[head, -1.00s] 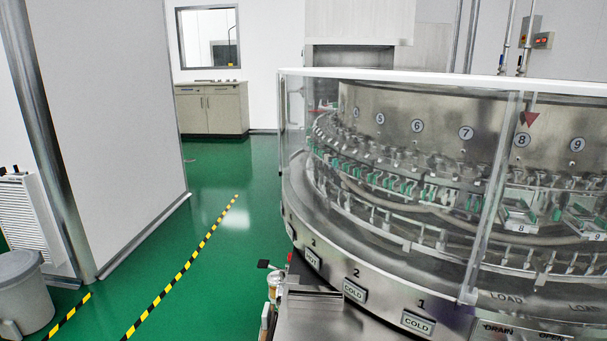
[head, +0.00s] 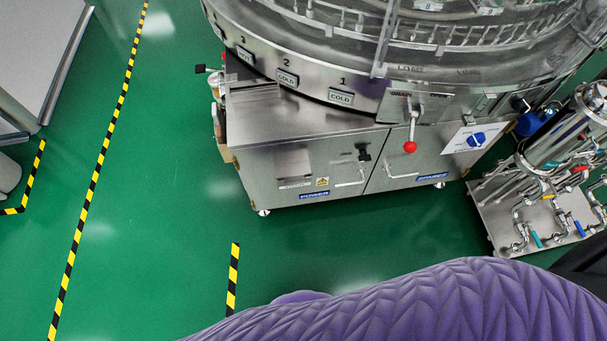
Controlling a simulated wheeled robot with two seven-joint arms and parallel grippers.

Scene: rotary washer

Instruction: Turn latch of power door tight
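The power door (head: 290,168) is the left front panel of the steel cabinet under the rotary washer. It carries a blue POWER label (head: 314,195) near its bottom edge. A small black latch (head: 363,154) sits at the door's upper right, near the seam with the drain-side door. Whether the latch is tight cannot be told at this size. A bar handle (head: 350,182) is below the latch. The door looks closed against the cabinet. Neither of my grippers is in view.
The neighbouring door (head: 410,160) has its own handle, and a red-knobbed lever (head: 410,146) hangs above it. A blue rotary switch (head: 476,139) is further right. A pipe skid (head: 500,215) stands at the right. Green floor (head: 190,240) in front and left is clear, with yellow-black tape.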

